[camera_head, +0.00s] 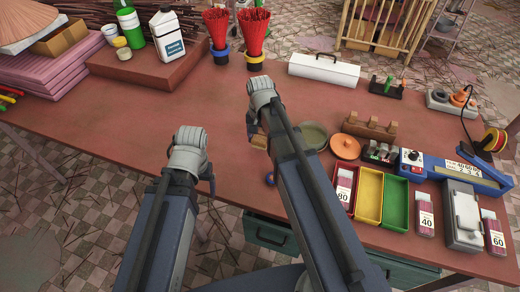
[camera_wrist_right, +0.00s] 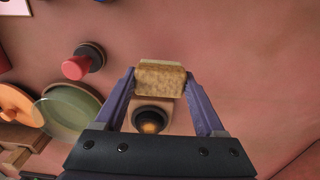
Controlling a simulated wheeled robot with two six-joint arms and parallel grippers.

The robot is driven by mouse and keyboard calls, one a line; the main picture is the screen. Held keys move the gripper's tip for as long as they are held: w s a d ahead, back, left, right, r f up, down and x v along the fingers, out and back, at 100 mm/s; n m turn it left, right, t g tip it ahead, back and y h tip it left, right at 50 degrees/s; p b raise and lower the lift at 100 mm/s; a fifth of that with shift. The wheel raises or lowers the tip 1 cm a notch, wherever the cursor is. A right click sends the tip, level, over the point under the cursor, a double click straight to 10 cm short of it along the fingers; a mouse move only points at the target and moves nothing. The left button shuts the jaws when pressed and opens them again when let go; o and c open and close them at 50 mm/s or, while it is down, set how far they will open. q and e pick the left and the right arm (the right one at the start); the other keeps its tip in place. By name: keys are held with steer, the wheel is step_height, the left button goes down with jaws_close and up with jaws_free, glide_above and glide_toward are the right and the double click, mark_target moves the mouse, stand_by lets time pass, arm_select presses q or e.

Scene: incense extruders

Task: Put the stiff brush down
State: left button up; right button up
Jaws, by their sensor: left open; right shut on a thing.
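The stiff brush (camera_wrist_right: 160,78), a tan, rough-faced block, sits between the fingertips of my right gripper (camera_wrist_right: 160,85) in the right wrist view. The gripper is shut on it above the reddish tabletop. In the head view a small tan part of the brush (camera_head: 259,141) shows beside my right arm, which hides most of that gripper. I cannot tell whether the brush touches the table. My left gripper (camera_head: 210,182) is open over the front left of the table, mostly hidden by its own wrist.
A green dish (camera_head: 312,135), an orange disc (camera_head: 345,147) and a wooden rack (camera_head: 370,125) stand right of my right arm. Red and yellow trays (camera_head: 368,195) lie nearer the front. Incense bundles (camera_head: 255,35) stand behind. The table's left middle is clear.

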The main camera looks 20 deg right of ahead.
mark_target(260, 146)
steer(key=shift+f+b, duration=1.8)
steer(key=shift+b, duration=0.05)
steer(key=shift+f, duration=0.1)
steer(key=shift+f, duration=0.15)
steer(key=o, duration=1.3)
step_height(260, 146, up, 13)
steer(key=p, duration=1.2)
steer(key=shift+f, duration=0.2)
steer(key=shift+f, duration=0.1)
